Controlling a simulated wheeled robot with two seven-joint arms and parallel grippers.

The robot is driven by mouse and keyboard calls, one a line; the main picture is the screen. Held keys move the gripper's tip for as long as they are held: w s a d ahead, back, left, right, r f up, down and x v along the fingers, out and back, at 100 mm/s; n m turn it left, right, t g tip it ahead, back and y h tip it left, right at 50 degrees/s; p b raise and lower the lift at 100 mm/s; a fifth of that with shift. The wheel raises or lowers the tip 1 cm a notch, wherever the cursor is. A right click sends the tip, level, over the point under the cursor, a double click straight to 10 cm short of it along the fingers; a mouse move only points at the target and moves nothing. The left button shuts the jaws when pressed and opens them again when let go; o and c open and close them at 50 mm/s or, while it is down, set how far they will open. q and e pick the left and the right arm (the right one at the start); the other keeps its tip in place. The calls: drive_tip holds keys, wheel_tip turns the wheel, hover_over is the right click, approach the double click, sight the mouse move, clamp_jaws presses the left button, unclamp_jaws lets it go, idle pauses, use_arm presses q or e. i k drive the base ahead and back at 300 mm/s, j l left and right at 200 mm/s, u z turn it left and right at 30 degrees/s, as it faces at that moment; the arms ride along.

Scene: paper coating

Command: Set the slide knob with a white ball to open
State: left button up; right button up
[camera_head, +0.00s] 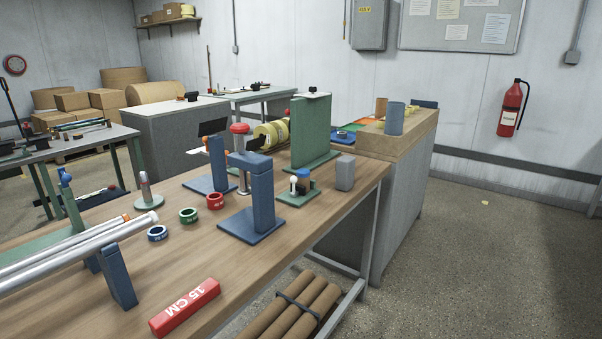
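A small device on a green base plate (298,196) stands near the far right end of the wooden workbench. The device is small in the picture, so I cannot tell which way the knob is set. Neither of my grippers is in view.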

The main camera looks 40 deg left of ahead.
sight(296, 189)
drive_tip(key=i+u, duration=0.25)
drive_tip(key=i, duration=0.2)
drive_tip(key=i+l+u, duration=0.2)
drive_tip(key=i, duration=0.25)
drive_tip(key=i+l+u, duration=0.25)
drive_tip(key=i, duration=0.15)
